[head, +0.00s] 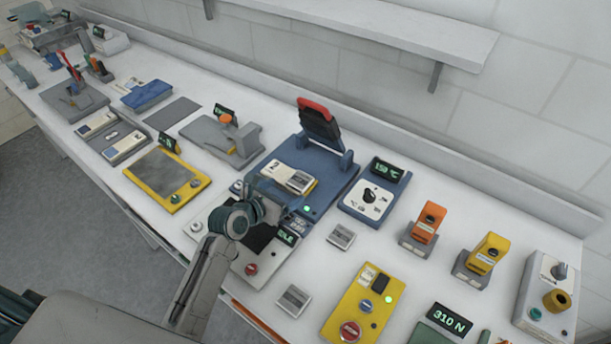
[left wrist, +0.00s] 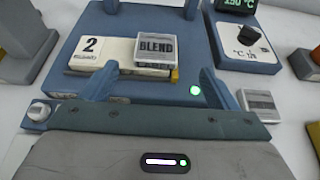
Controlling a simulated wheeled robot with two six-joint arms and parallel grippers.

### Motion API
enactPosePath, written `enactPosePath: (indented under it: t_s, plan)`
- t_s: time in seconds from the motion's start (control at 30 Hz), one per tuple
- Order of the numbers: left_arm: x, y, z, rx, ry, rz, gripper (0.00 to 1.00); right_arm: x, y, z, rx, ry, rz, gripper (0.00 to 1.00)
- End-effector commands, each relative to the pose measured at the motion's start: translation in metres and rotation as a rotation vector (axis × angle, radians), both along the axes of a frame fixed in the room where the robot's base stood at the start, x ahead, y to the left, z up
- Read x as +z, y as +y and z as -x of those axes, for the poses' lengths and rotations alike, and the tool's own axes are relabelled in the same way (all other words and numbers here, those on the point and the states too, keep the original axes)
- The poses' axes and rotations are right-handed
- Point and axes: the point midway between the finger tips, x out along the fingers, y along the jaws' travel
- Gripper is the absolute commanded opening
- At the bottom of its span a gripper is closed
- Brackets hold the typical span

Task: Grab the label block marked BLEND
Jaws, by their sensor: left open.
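The label block marked BLEND (left wrist: 155,50) is a small grey block with dark capital letters. It rests on the right part of a cream block marked 2 (left wrist: 92,52), on a blue press base; it also shows in the head view (head: 300,181). My left gripper (head: 274,197) is open and empty, just in front of the BLEND block. In the left wrist view its two blue-grey fingers (left wrist: 156,76) stand apart, one to each side of the block's near edge. The block appears apart from the fingers. My right gripper is not in view.
The blue press (head: 327,185) has a raised, red-tipped lever (head: 319,121) behind the block. A blue temperature box (head: 375,191) stands to the right. Small grey blocks (head: 341,236) lie on the white table nearby. A yellow control box (head: 363,306) sits nearer the front.

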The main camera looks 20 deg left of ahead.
Motion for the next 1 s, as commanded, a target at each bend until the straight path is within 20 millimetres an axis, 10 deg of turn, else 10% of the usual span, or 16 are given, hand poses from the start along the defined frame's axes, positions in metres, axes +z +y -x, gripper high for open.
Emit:
enactPosePath:
  t_s: [1.0]
  plan:
    - [-0.029, -0.023, -0.080, -0.002, 0.000, -0.001, 0.82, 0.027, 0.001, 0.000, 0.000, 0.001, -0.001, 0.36]
